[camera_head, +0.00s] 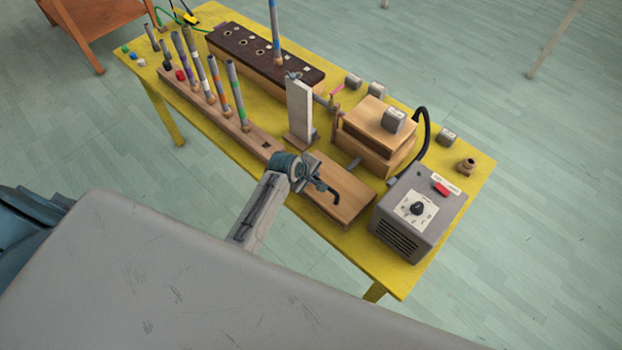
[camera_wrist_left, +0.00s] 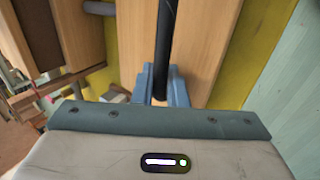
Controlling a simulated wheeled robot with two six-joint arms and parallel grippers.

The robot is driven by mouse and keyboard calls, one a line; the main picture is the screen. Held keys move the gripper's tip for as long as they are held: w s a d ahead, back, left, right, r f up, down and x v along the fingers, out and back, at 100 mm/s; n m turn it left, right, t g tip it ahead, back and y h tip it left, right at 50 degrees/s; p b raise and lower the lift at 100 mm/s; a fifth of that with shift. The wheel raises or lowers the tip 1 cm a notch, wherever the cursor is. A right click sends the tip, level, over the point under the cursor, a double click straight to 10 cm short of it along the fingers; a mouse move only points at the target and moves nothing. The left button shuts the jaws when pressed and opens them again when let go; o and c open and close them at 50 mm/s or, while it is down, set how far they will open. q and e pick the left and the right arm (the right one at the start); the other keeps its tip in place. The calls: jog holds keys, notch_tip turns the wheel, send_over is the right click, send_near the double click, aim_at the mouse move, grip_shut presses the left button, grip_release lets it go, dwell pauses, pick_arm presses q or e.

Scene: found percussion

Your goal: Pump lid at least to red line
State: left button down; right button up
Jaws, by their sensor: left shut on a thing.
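My left gripper (camera_head: 312,183) is shut on a dark handle (camera_head: 332,194) above the flat wooden board at the table's near side. The wrist view shows this black bar (camera_wrist_left: 165,45) between the blue fingers (camera_wrist_left: 163,88), with wood on both sides. A wooden box (camera_head: 374,150) has a pale wooden lid (camera_head: 370,112) with a grey weight (camera_head: 393,121) on top. A small pinkish-red mark (camera_head: 337,89) shows by a thin post (camera_head: 335,108) beside the box; the lid's height against it cannot be told. My right gripper is not in view.
The yellow table (camera_head: 470,160) also holds a grey control box (camera_head: 420,215) with a dial, a black hose (camera_head: 426,135), a row of coloured upright pipes (camera_head: 213,80) and a dark-topped block (camera_head: 262,52). A pale upright plate (camera_head: 299,110) stands close behind my gripper.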

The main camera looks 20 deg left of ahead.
pick_arm(q)
jog(key=shift+w+r, duration=0.1)
jog(key=shift+r, duration=0.1)
jog(key=shift+w+d+r, duration=0.3)
jog(key=shift+w+r, duration=0.5)
jog(key=shift+r, duration=0.15)
jog(key=shift+s+f, duration=0.1)
